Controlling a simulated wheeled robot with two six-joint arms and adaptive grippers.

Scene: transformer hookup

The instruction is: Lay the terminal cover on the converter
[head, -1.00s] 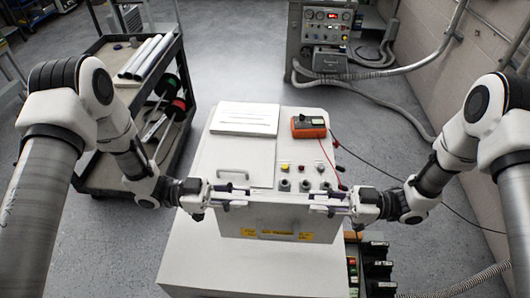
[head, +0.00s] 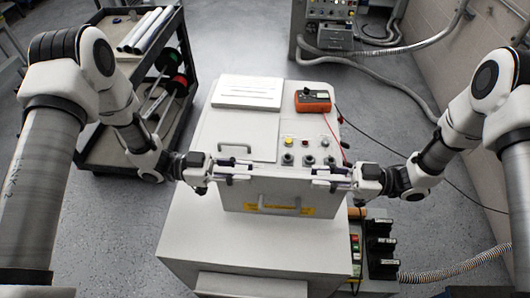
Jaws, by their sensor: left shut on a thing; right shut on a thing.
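A light grey cover (head: 282,187), apparently the terminal cover, spans between my two grippers at the near edge of the converter. My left gripper (head: 232,171) is shut on its left end and my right gripper (head: 330,179) on its right end. The converter (head: 265,125) is the pale cabinet behind it, with a row of knobs and lamps on top. The grey of cover and cabinet blends, so I cannot tell whether they touch. The jaws hide the cover's ends.
An orange multimeter (head: 312,101) with a red lead and a white slatted plate (head: 248,92) lie at the back of the cabinet top. A black cart (head: 113,164) stands at left. Terminal blocks (head: 380,240) sit at lower right. A hose (head: 450,273) lies at right.

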